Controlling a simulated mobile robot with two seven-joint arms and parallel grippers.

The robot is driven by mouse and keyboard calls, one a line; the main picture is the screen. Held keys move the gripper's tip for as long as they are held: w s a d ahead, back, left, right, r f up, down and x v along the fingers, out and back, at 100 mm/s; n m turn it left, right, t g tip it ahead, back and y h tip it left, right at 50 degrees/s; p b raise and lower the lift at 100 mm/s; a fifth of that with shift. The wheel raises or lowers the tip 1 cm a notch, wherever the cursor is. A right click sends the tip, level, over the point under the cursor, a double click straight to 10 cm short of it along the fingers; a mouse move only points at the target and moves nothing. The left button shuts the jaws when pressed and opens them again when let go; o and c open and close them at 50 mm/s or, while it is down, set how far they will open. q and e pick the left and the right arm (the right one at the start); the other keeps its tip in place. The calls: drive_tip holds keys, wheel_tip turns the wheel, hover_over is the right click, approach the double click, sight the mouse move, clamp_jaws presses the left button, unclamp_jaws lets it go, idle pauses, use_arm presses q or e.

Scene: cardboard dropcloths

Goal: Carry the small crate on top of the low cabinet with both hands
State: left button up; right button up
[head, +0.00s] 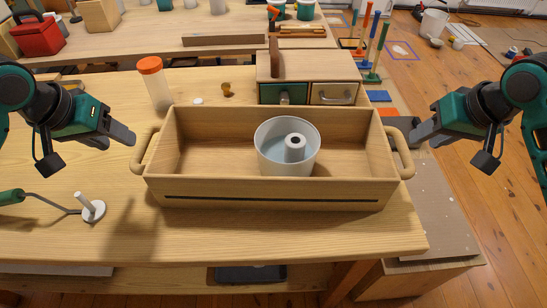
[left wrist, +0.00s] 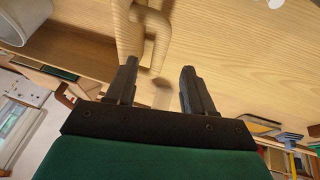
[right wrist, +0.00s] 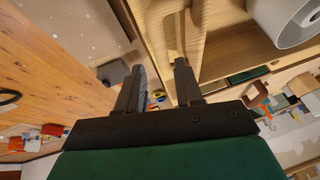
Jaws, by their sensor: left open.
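The small crate (head: 270,188) is a long open wooden box on the table, with a loop handle at each end. My left gripper (head: 130,140) is just left of the left handle (head: 143,152). In the left wrist view its fingers (left wrist: 160,75) are apart and empty, with the handle (left wrist: 152,20) just beyond the tips. My right gripper (head: 415,138) is close to the right handle (head: 402,155); its fingers (right wrist: 160,70) are apart. Whether it touches that handle is unclear.
A small cabinet with a green and a wooden drawer (head: 320,68) stands behind the crate. A low box-like unit (head: 445,215) stands right of the table.

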sight(137, 148)
use_arm(q)
drive_tip(key=x, duration=1)
drive_tip(key=shift+w+f, duration=0.15)
drive_tip(key=shift+f, duration=0.05)
use_arm(e)
drive_tip(key=x, duration=1)
drive_tip(key=shift+w+f, duration=0.1)
drive_tip(key=shift+f, duration=0.1)
use_arm(q)
drive_tip(key=c, duration=0.6)
use_arm(e)
drive_tip(key=c, duration=0.6)
use_arm(q)
clamp_jaws()
use_arm(e)
clamp_jaws()
use_arm(q)
drive_tip(key=shift+w+r, duration=0.15)
drive_tip(key=shift+r, duration=0.15)
use_arm(e)
drive_tip(key=shift+w+r, duration=0.15)
drive_tip(key=shift+r, duration=0.15)
